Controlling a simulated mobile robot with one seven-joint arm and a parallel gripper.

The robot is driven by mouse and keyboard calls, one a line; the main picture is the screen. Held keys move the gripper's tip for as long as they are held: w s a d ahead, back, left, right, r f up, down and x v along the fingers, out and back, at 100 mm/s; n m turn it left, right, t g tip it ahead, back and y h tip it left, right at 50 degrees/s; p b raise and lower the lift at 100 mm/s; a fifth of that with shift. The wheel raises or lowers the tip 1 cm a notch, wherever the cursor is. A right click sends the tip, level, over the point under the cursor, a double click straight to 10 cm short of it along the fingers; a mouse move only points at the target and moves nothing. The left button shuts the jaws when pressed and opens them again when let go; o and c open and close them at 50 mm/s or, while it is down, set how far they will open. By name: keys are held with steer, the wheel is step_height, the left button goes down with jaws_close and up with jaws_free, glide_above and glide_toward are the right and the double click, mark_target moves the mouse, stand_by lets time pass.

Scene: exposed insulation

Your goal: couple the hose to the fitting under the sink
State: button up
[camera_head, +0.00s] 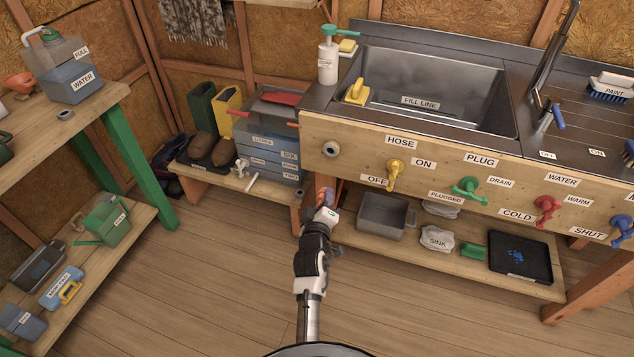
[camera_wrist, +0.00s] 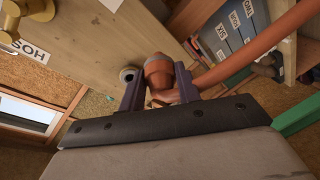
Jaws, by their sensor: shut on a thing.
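The sink's wooden front panel (camera_head: 362,158) carries the grey round fitting (camera_head: 331,149) at its left end. The fitting also shows in the wrist view (camera_wrist: 128,74), just left of the hose end. My gripper (camera_head: 326,199) is below the fitting in the head view. In the wrist view its two purple fingers (camera_wrist: 158,88) are closed around the orange hose's end (camera_wrist: 157,68).
Yellow HOSE valve (camera_head: 394,172) and green PLUG valve (camera_head: 468,188) stick out of the panel right of the fitting. A low shelf with a grey bin (camera_head: 386,216) lies below. Stacked drawers (camera_head: 270,140) stand left. The floor in front is clear.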

mark_target(322, 189)
step_height(322, 189, up, 7)
steer(key=a+n+t+y, duration=0.1)
steer(key=t, duration=0.2)
steer(key=shift+s+a+r+n, duration=0.15)
steer(key=shift+s+a+n, duration=0.15)
steer(key=shift+a+n, duration=0.1)
steer(key=shift+w+d+b, duration=0.2)
steer(key=shift+w+d, duration=0.05)
steer(key=shift+w, duration=0.4)
steer(key=shift+w+d+b, duration=0.15)
steer(key=shift+w+d, duration=0.05)
steer(key=shift+w, duration=0.5)
steer(key=shift+w+d+b, duration=0.2)
steer(key=shift+w+d, duration=0.05)
steer(key=shift+w, duration=0.4)
steer(key=shift+w+d, duration=0.2)
steer(key=shift+w, duration=0.5)
steer(key=shift+w+d, duration=0.25)
steer(key=shift+w, duration=0.5)
steer(key=shift+w+d, duration=0.25)
steer(key=shift+w, duration=0.5)
steer(key=o, duration=1.1)
steer(key=shift+o, duration=0.2)
steer(key=shift+s, duration=0.1)
